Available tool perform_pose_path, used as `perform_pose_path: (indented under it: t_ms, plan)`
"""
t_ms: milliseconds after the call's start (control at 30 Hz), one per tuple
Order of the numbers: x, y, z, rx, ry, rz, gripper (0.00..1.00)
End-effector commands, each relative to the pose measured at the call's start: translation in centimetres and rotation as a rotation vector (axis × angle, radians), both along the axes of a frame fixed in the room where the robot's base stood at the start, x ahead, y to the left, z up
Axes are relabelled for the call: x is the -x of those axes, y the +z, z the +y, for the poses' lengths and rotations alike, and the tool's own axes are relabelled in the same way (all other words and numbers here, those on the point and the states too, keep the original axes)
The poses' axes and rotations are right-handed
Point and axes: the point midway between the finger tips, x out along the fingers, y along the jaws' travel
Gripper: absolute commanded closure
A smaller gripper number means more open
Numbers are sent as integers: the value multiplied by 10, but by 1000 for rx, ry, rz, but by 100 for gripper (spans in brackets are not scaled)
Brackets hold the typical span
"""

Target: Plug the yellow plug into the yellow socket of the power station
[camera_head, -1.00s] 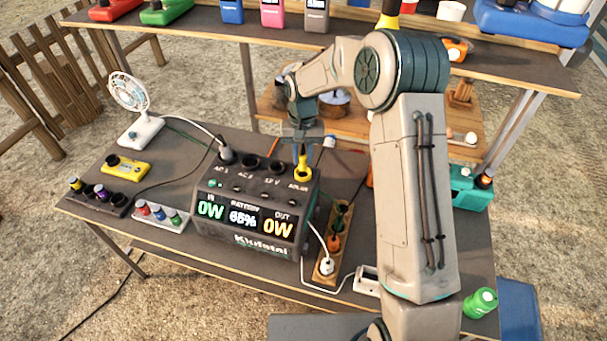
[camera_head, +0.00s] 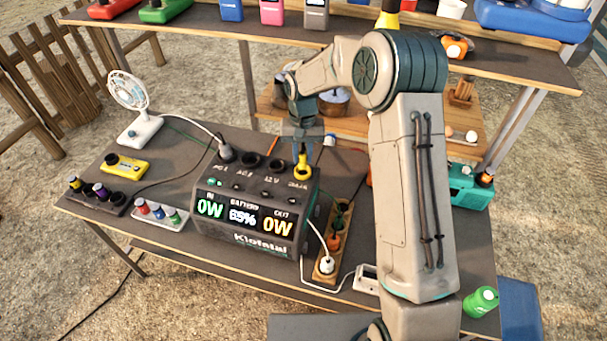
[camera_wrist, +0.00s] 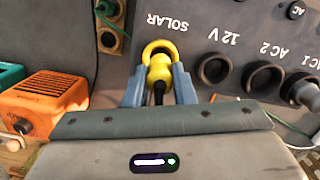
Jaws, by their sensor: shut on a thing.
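The power station (camera_head: 246,218) stands on the table with its sockets along the top and a lit display in front. The yellow socket (camera_head: 303,176) is at its right end; in the wrist view the yellow socket ring (camera_wrist: 158,46) is beside the label SOLAR. My gripper (camera_head: 302,150) is over it, and in the wrist view my gripper (camera_wrist: 159,84) is shut on the yellow plug (camera_wrist: 159,70). The plug's front end is at the socket ring, in line with it. How deep it sits inside is hidden. A dark cable leaves the plug's rear between the fingers.
A white plug sits in the leftmost socket (camera_head: 226,153), beside two empty dark sockets. A power strip (camera_head: 333,242) with plugs lies right of the station. A fan (camera_head: 136,110), a yellow box (camera_head: 124,166) and an orange device (camera_wrist: 47,99) are nearby.

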Motion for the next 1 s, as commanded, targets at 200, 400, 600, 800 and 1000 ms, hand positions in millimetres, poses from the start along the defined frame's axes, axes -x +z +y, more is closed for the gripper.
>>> perform_pose_path:
  t_ms: [200, 400, 600, 800, 1000]
  plan:
    - [0, -8, 0, 0, 0, 0, 100]
    - [0, -14, 0, 0, 0, 0, 100]
    - [0, -20, 0, 1, 0, 0, 100]
    - [0, -26, 0, 1, 0, 0, 100]
    - [0, -26, 0, 0, 0, 0, 100]
